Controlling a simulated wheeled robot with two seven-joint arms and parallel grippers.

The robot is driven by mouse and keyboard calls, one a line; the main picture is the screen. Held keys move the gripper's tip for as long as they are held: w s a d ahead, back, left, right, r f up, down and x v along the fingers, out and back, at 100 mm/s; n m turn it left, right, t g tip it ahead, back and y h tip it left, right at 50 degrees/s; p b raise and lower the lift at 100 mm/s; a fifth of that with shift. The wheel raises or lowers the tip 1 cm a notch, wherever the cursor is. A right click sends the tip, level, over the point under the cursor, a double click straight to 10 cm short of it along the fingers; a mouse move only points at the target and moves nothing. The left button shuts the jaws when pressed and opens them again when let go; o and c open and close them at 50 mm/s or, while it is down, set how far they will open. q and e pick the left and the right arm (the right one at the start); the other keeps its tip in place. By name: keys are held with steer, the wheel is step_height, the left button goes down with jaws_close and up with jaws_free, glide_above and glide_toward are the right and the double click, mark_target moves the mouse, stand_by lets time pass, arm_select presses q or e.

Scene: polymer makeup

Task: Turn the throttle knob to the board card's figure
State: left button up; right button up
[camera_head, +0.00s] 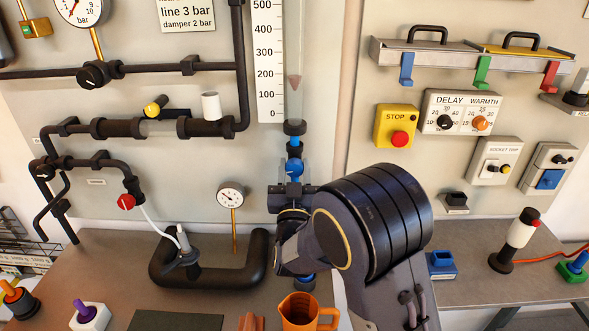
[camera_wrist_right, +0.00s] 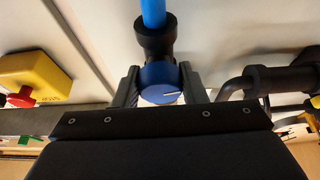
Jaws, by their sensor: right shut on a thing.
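The blue throttle knob (camera_head: 293,168) sits on the upright pipe below a clear flow tube (camera_head: 295,103). My right gripper (camera_head: 292,189) is at the knob, its wrist partly hiding the pipe below. In the right wrist view the gripper (camera_wrist_right: 164,88) has one finger on each side of the round blue knob (camera_wrist_right: 158,76), shut on it. A pale line shows on the knob's face. My left gripper is out of view.
An orange jug (camera_head: 299,312) stands on the bench below my right wrist. A black bent pipe (camera_head: 258,262) and a small gauge (camera_head: 231,197) are left of it. The yellow STOP box (camera_head: 396,126) is on the panel to the right. My forearm covers the bench's middle.

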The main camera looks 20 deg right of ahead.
mark_target(294, 175)
steer(key=shift+f+n+y+b, duration=0.15)
steer(key=shift+n+y+b, duration=0.25)
steer(key=shift+n+b, duration=0.35)
steer(key=shift+c, duration=0.4)
steer(key=o, duration=1)
steer(key=b+v, duration=0.2)
steer(key=v, duration=0.4)
steer(key=shift+s+f+b, duration=0.15)
steer(key=shift+s+b, duration=0.1)
steer(key=shift+b, duration=0.05)
steer(key=shift+s+a+f, duration=0.1)
steer(key=shift+s+a, duration=0.05)
steer(key=shift+s, duration=0.45)
